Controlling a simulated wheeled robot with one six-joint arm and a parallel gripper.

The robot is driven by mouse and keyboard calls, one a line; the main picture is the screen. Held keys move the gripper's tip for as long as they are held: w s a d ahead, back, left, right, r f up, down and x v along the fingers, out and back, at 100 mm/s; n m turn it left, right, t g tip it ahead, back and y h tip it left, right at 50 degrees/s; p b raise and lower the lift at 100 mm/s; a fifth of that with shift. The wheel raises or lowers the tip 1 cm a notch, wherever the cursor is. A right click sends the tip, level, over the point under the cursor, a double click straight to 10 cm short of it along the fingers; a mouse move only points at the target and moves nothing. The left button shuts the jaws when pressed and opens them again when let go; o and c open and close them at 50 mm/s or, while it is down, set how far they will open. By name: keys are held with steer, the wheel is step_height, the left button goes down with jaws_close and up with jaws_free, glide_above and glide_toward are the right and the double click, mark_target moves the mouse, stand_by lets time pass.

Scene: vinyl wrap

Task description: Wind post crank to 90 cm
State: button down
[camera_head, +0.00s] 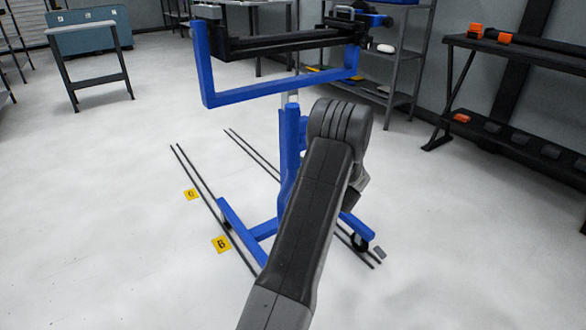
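A blue wheeled stand stands in the middle of the floor, with a blue post (290,140) rising to a lighter, thinner section (292,98) just under a blue U-shaped frame (265,94). The frame carries a long black bar assembly (285,42). My own dark grey arm crosses in front of the post and covers its right side and part of the base. I cannot make out a crank or a height scale; they may be behind my arm. My gripper does not show; only the arm links do.
Dark rails (207,195) run along the floor, with yellow markers (221,243) beside them. The stand's blue base legs (240,230) spread low. A rack (395,65) and a dark bench (515,48) stand at the right. The left floor is open.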

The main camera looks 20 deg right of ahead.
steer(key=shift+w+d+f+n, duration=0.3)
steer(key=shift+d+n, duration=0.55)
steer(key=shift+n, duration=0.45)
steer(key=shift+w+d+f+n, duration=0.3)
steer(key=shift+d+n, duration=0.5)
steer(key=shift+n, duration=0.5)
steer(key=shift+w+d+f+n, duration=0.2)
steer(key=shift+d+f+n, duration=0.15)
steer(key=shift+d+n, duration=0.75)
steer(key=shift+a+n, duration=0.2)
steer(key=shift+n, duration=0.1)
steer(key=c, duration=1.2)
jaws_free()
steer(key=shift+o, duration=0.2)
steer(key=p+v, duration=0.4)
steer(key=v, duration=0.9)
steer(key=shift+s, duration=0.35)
